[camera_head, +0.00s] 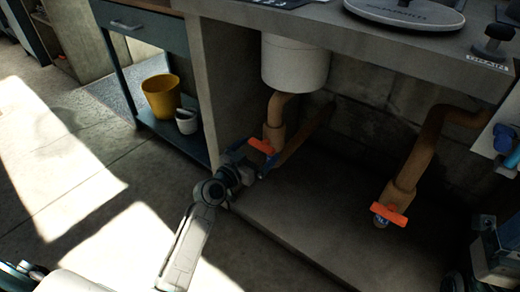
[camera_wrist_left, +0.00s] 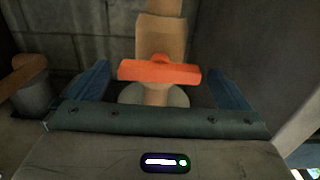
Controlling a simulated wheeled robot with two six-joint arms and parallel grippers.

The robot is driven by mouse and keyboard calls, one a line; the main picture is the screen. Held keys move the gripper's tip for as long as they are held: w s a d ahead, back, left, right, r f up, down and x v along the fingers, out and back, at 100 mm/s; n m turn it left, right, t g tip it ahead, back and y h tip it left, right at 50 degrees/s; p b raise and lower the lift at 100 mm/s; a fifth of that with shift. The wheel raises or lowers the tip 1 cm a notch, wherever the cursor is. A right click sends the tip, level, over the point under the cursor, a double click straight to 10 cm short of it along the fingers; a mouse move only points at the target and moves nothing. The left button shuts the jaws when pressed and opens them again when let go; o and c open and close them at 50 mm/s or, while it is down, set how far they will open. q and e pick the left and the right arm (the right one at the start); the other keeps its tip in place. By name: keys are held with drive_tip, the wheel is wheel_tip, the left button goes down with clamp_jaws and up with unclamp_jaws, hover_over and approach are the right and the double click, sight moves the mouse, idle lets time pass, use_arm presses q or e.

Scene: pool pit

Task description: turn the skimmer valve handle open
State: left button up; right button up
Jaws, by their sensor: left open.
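An orange valve handle (camera_head: 261,146) sits on the brown pipe (camera_head: 274,132) below a white cylinder (camera_head: 295,65), which hangs under the counter. In the left wrist view the handle (camera_wrist_left: 158,71) lies crosswise to its pipe (camera_wrist_left: 162,38), slightly tilted. My left gripper (camera_head: 250,158) is open, with its blue fingers on either side of the handle and a gap on each side. No grip on the handle shows. My right gripper is not in view.
A second orange handle (camera_head: 393,213) is on another brown pipe (camera_head: 420,160) at the right. A yellow bucket (camera_head: 161,96) and a small white pot (camera_head: 187,121) stand on the low shelf at left. The grey counter (camera_head: 370,45) overhangs the pipes. The left floor is clear.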

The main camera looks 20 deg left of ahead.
use_arm(q)
drive_tip(key=shift+x, duration=0.9)
drive_tip(key=c, duration=0.9)
